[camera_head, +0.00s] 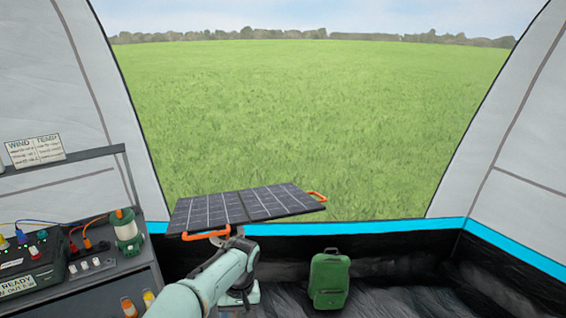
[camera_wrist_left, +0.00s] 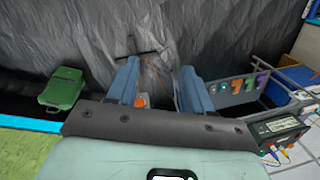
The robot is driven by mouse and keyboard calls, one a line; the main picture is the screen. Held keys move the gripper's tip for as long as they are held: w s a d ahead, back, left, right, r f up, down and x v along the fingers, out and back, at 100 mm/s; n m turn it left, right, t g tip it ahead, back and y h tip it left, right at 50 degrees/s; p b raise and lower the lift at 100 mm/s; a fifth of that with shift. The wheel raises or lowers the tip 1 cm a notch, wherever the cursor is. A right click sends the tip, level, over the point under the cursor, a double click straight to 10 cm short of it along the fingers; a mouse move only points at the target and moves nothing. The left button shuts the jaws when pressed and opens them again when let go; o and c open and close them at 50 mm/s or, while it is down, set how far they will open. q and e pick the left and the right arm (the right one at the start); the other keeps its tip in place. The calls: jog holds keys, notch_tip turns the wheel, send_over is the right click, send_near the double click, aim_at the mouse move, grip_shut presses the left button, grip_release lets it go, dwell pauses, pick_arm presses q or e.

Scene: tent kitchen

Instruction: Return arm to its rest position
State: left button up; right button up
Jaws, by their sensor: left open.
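My left arm, pale green, reaches in from the bottom of the head view, and its wrist bends in front of the solar panel (camera_head: 246,207). The fingertips are not clear there. In the left wrist view my left gripper (camera_wrist_left: 159,75) is open, its two blue-grey fingers spread apart. Nothing is held between them; dark wrinkled floor fabric (camera_wrist_left: 160,35) shows beyond. A small orange patch shows beside the left finger, and I cannot tell what it is. My right gripper is in neither view.
The dark panel with orange handles stands close beyond my wrist. A green backpack (camera_head: 328,279) stands on the floor to the right. Floor further right is clear.

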pick_arm(q)
jog(key=s+a+f+h, duration=0.1)
jog(key=s+f+h, duration=0.15)
jog(key=f, duration=0.95)
jog(key=s+a+f+h, duration=0.1)
jog(key=s+f, duration=0.3)
jog(key=f, duration=0.9)
jog(key=s+f, duration=0.3)
jog(key=s, duration=0.3)
jog(key=s+f+h, duration=0.1)
jog(key=s+f, duration=0.2)
jog(key=s, duration=0.3)
jog(key=s+d+f+n, duration=0.1)
jog(key=s+f, duration=0.2)
jog(key=s, duration=0.4)
jog(key=shift+f+t+h, duration=0.25)
jog(key=shift+t+h, duration=0.05)
jog(key=shift+h, duration=0.05)
